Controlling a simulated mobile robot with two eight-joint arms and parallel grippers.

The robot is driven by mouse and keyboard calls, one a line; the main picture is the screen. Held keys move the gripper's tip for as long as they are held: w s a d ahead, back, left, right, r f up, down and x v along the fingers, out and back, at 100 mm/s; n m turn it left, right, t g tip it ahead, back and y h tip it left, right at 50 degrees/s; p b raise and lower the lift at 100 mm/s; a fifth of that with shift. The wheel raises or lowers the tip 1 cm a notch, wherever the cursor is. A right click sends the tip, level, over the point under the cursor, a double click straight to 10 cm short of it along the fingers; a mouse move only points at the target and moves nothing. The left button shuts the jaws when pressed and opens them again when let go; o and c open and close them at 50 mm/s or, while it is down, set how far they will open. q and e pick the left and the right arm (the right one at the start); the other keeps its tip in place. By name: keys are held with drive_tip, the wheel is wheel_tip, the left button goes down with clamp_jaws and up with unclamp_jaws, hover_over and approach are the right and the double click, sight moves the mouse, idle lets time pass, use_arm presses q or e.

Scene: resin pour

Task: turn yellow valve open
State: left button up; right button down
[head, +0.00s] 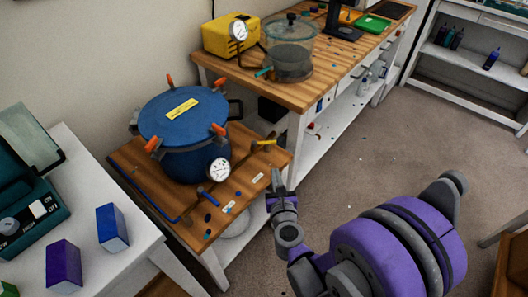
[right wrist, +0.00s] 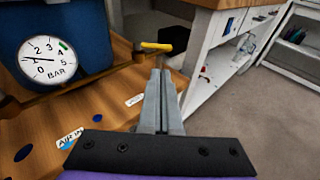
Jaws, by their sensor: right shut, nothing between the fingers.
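The yellow valve handle (head: 264,142) sits at the right end of a pipe beside the blue pressure pot (head: 200,165), near the right edge of the low wooden stand. In the right wrist view the yellow handle (right wrist: 157,46) lies crosswise just beyond my fingertips. My right gripper (head: 277,174) is shut and empty, and sits just below the valve at the stand's edge. In the right wrist view its fingers (right wrist: 159,78) are together and point at the handle. I cannot tell if they touch it. My left gripper is not in view.
A white dial gauge (right wrist: 47,60) is on the pot's front. A blue-handled valve (head: 208,198) and labels lie on the stand. The wooden workbench (head: 283,92) holds a clear chamber (head: 290,50) and a yellow pump (head: 230,35).

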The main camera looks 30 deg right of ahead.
sight(272, 142)
drive_tip(key=x, duration=1.3)
drive_tip(key=shift+w+d+f, duration=0.15)
drive_tip(key=shift+w+d, duration=0.15)
drive_tip(key=shift+w+d+b, duration=0.2)
drive_tip(key=shift+d+b, duration=0.05)
drive_tip(key=shift+b, duration=0.1)
drive_tip(key=shift+w+d+n+y, duration=0.2)
drive_tip(key=shift+d+n+y, duration=0.15)
drive_tip(key=shift+y, duration=0.25)
drive_tip(key=n+y, duration=0.1)
drive_tip(key=n+t+y, duration=0.1)
drive_tip(key=shift+w+d+y+p, duration=0.2)
drive_tip(key=shift+d+y+p, duration=0.1)
drive_tip(key=shift+p, duration=0.1)
drive_tip(key=shift+w+n+y, duration=0.15)
drive_tip(key=shift+n+y, duration=0.35)
drive_tip(key=shift+n, duration=0.05)
drive_tip(key=n+y, duration=0.1)
drive_tip(key=w+n+y, duration=0.1)
drive_tip(key=y, duration=0.1)
drive_tip(key=shift+w+d+y+b, duration=0.15)
drive_tip(key=shift+d+y+b, duration=0.15)
drive_tip(key=shift+d+b, duration=0.1)
drive_tip(key=shift+w, duration=0.55)
drive_tip(key=shift+w+d, duration=0.1)
drive_tip(key=shift+w, duration=0.05)
